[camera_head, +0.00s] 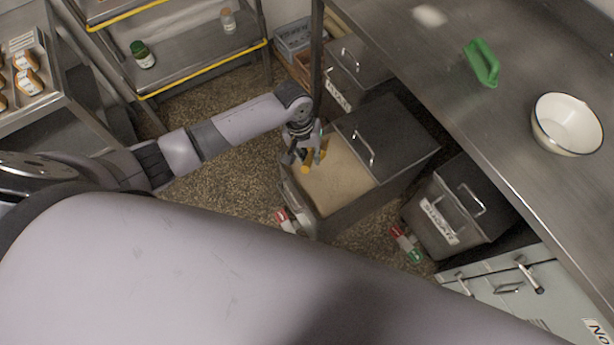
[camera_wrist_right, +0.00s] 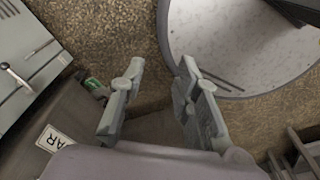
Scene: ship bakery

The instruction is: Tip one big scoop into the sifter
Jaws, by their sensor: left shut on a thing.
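My left gripper (camera_head: 308,150) is shut on a small yellow-orange thing (camera_head: 306,168), seemingly the scoop's handle, over the open part of a grey bin. The rest of the scoop is too small or hidden to make out. Pale flour-like powder (camera_head: 338,182) fills the bin below it. My right gripper (camera_wrist_right: 160,72) shows in the right wrist view, its two fingers apart with nothing between them. I cannot make out a sifter in either view.
The bin's dark lid (camera_head: 390,135) covers its far half. A sugar bin (camera_head: 440,222) stands to the right, partly under the steel counter (camera_head: 520,140). Shelves (camera_head: 190,50) stand behind.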

